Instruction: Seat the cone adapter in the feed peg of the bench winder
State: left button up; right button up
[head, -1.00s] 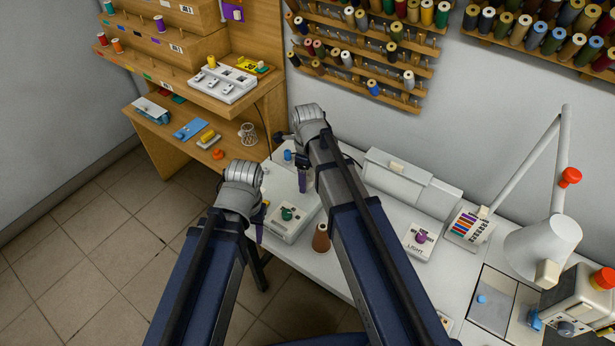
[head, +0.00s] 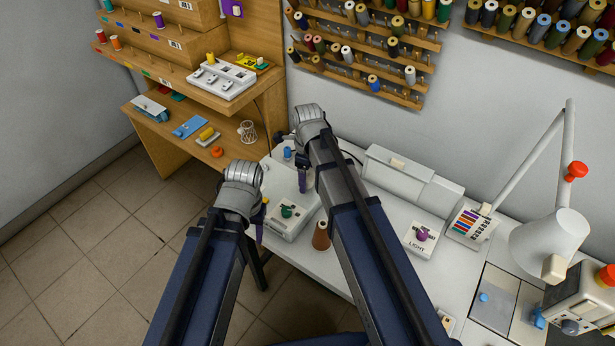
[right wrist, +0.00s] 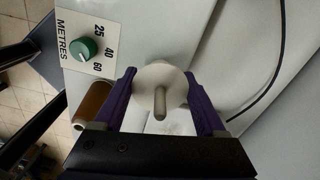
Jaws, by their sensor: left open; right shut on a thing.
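The bench winder (head: 291,228) is a pale box with a green dial on the white table. Its METRES panel (right wrist: 83,22) shows at the upper left of the right wrist view. My right gripper (head: 303,182) hangs over the winder's far part. In the right wrist view its purple fingers (right wrist: 160,98) are shut on a cream round piece with a short central stem, seemingly the cone adapter (right wrist: 152,76). The feed peg cannot be made out, so whether the adapter is seated is unclear. My left gripper (head: 260,226) is open and empty-looking at the winder's near left side.
A brown thread cone (head: 321,237) stands right of the winder and also shows in the right wrist view (right wrist: 93,103). A black cable (right wrist: 262,88) runs nearby. The LIGHT switch box (head: 421,240) and lamp (head: 548,240) are farther right. A wooden shelf unit (head: 268,92) stands behind left.

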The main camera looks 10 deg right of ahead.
jog(key=shift+f+b, duration=1.05)
jog(key=shift+f, duration=0.05)
dwell(0.4)
jog(key=o, duration=1.3)
jog(key=shift+r+p, duration=3.5)
notch_tip(320, 180, up, 8)
jog(key=p, duration=0.8)
jog(key=shift+f, duration=0.1)
